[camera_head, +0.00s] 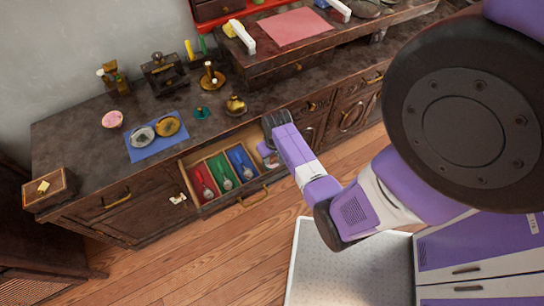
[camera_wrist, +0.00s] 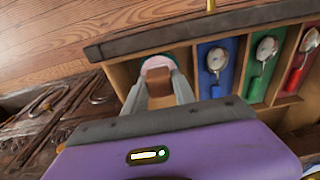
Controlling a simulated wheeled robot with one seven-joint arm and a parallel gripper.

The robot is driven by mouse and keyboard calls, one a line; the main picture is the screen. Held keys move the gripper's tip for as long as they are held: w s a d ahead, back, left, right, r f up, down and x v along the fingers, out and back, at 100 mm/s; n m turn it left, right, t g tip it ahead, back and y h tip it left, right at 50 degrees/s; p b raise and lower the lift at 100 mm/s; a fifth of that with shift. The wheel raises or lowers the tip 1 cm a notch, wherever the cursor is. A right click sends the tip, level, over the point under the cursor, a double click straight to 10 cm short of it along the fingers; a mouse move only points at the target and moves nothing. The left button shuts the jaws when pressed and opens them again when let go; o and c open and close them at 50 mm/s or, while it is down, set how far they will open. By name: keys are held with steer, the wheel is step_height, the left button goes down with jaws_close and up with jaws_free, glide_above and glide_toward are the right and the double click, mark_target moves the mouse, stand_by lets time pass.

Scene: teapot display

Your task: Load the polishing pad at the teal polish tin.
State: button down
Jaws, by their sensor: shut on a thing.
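My gripper (camera_head: 267,150) is at the right end of the open drawer (camera_head: 228,202). In the wrist view my gripper (camera_wrist: 160,88) is shut on a brown block with a pale pink and white rounded part, which looks like the polishing pad (camera_wrist: 158,66). The pad is over or in the plain wooden compartment beside the blue one; I cannot tell if it touches the floor. A small teal thing, seemingly the polish tin (camera_head: 202,113), stands on the counter behind the drawer, apart from my gripper.
The drawer has red, green and blue compartments (camera_wrist: 218,45) with spoons. On the counter (camera_head: 80,140) are a brass pot (camera_head: 235,105), a blue mat (camera_head: 150,152) with two round pieces, and a pink bowl-like thing (camera_head: 113,119). A wooden box (camera_head: 48,189) stands left.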

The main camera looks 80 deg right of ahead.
steer(key=shift+a+f, duration=0.15)
step_height(320, 180, up, 7)
steer(key=p, duration=0.7)
stand_by(0.9)
